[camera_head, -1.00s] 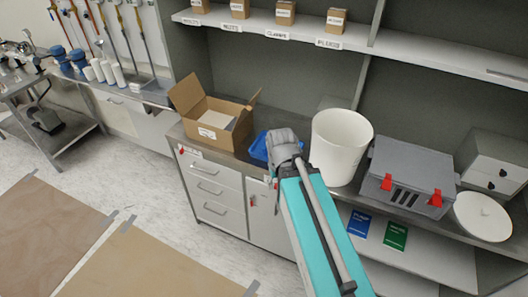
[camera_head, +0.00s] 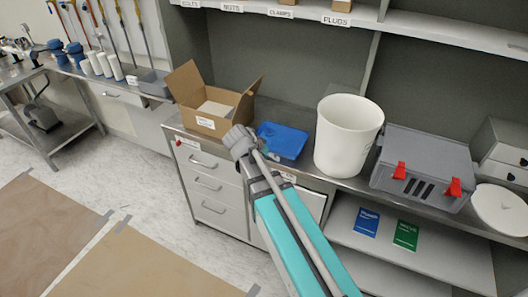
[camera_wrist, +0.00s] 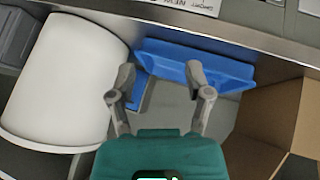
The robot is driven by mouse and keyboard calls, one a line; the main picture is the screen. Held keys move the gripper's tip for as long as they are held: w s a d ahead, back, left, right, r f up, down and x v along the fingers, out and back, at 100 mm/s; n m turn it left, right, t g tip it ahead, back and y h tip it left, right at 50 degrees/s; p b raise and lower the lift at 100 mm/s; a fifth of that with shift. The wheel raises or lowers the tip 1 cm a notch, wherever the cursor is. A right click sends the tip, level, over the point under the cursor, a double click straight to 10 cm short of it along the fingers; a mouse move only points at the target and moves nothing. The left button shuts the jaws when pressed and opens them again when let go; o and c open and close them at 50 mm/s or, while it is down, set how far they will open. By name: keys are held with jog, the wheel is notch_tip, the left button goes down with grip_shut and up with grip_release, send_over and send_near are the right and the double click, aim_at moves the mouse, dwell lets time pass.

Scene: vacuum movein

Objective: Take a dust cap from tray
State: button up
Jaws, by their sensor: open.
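The blue tray (camera_head: 290,143) lies on the metal counter between the cardboard box and the white bin. My gripper (camera_head: 238,138) shows at the tray's left side in the head view, with its fingertips hard to make out. In the wrist view the two fingers of my gripper (camera_wrist: 158,76) are spread apart with nothing between them. The blue tray (camera_wrist: 220,70) shows there beyond and between the fingers. A smaller blue patch shows by the left finger; I cannot tell if it belongs to the tray. I cannot make out a dust cap in either view.
The open cardboard box (camera_head: 211,116) stands left of the tray, its flaps raised. The tall white bin (camera_head: 343,142) stands close on the right, then a grey case (camera_head: 425,165) with red latches. A labelled shelf (camera_head: 420,30) runs above the counter.

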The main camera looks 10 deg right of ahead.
jog(key=w+a+m+t+h+b, duration=0.3)
jog(key=w+a+t+b, duration=0.2)
jog(key=w+a, duration=0.3)
jog(key=shift+w+f+m+h+b, duration=0.3)
jog(key=shift+w+m+b, duration=0.1)
jog(key=shift+b, duration=0.3)
jog(key=shift+b+x, duration=1.65)
jog(key=shift+x, duration=2.65)
jog(key=shift+d+f, duration=0.1)
jog(key=shift+b+x, duration=1.1)
jog(key=shift+x, duration=1.25)
jog(key=shift+d+f, duration=0.1)
jog(key=shift+c, duration=0.2)
jog(key=c, duration=0.3)
